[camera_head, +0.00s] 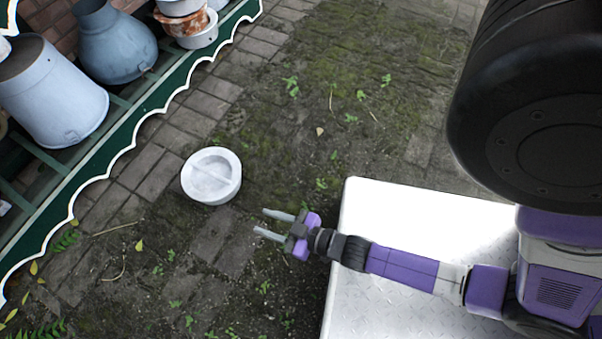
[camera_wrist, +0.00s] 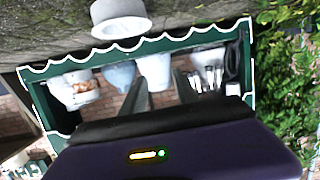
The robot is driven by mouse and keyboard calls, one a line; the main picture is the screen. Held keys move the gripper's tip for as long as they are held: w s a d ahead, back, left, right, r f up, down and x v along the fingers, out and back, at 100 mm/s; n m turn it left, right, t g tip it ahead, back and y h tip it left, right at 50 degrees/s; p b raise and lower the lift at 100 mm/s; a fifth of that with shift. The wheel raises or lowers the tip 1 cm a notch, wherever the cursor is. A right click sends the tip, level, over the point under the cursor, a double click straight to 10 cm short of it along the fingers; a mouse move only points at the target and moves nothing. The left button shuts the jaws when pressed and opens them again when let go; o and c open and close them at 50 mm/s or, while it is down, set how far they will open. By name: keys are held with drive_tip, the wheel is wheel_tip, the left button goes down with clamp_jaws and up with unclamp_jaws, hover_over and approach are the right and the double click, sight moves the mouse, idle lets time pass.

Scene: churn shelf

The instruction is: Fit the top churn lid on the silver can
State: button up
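My gripper (camera_head: 261,221) is open and empty, its two fingers apart and pointing left. Its fingers also show in the wrist view (camera_wrist: 160,82). A white round lid-like piece (camera_head: 211,176) with a bar across its recessed top appears to sit on the brick ground, just beyond and left of my fingertips; it also shows at the top of the wrist view (camera_wrist: 121,27). Stacked white and rusty round pieces (camera_head: 188,27) stand on the shelf. I cannot tell which can is silver.
The green shelf (camera_head: 142,109) with a white scalloped edge runs along the upper left. My white base platform (camera_head: 420,215) is at right. Mossy paving (camera_head: 330,110) between them is clear. In the wrist view, foliage (camera_wrist: 285,100) borders the shelf.

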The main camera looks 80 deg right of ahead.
drive_tip(key=s+a+r+y, duration=0.1)
drive_tip(key=s+r, duration=0.2)
drive_tip(key=r, duration=0.5)
drive_tip(key=s+a+r+n+y, duration=0.1)
drive_tip(key=s+r, duration=0.2)
drive_tip(key=r, duration=0.6)
drive_tip(key=s+a+r+n, duration=0.1)
drive_tip(key=s+a+r, duration=0.1)
drive_tip(key=r, duration=0.7)
drive_tip(key=shift+s+y, duration=0.4)
drive_tip(key=shift+s, duration=0.35)
drive_tip(key=shift+o, duration=0.4)
wheel_tip(320, 180, up, 39)
drive_tip(key=p, duration=3.8)
drive_tip(key=shift+f+p, duration=0.15)
drive_tip(key=shift+p, duration=0.25)
drive_tip(key=shift+f, duration=0.1)
